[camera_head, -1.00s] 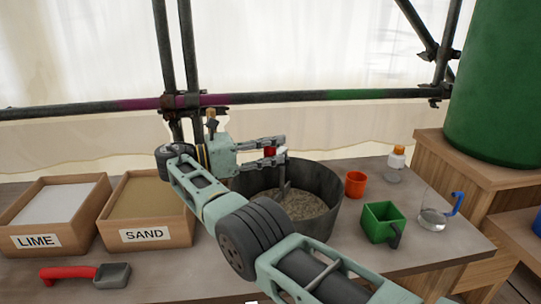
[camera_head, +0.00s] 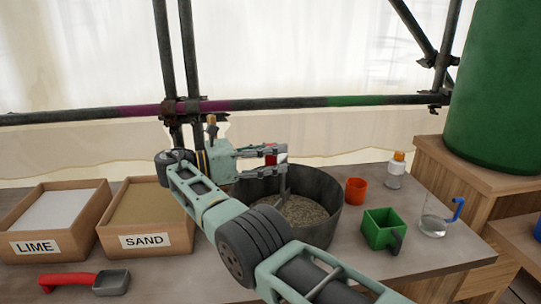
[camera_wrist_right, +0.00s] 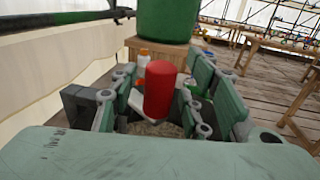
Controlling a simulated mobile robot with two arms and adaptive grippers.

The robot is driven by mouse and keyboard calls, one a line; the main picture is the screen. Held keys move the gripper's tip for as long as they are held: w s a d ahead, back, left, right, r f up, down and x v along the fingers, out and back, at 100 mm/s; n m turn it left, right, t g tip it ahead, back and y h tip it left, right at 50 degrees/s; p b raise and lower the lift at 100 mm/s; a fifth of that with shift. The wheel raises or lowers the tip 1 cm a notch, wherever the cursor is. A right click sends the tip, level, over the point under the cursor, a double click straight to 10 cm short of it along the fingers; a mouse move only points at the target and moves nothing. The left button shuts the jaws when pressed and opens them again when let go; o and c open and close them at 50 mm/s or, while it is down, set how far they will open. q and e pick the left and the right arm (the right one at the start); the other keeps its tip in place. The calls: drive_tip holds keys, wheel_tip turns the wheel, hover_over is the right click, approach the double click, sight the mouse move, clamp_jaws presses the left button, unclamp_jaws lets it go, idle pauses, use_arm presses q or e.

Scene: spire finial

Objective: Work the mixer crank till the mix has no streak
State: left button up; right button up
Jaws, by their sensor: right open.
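The mixer is a dark round tub (camera_head: 325,189) on the table, with a grey-brown mix (camera_head: 303,212) in it. The mix looks speckled, and I cannot tell whether pale streaks run through it. The crank's grey shaft (camera_head: 284,184) rises from the mix to a red upright grip (camera_head: 271,158). My right gripper (camera_head: 277,160) is open, its fingers on either side of the red grip. In the right wrist view the red grip (camera_wrist_right: 160,88) stands between the spread fingers, with gaps beside it. My left gripper is not in view.
LIME (camera_head: 36,247) and SAND (camera_head: 145,241) boxes stand left, with a red-handled scoop (camera_head: 75,280) in front. An orange cup (camera_head: 356,190), green box-shaped measure (camera_head: 383,230), glass jug (camera_head: 433,226) and orange-capped bottle (camera_head: 395,172) stand right of the tub. Scaffold poles (camera_head: 270,104) run behind.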

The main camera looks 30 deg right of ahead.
wheel_tip(320, 180, up, 10)
drive_tip(key=shift+f, duration=0.1)
idle(0.7)
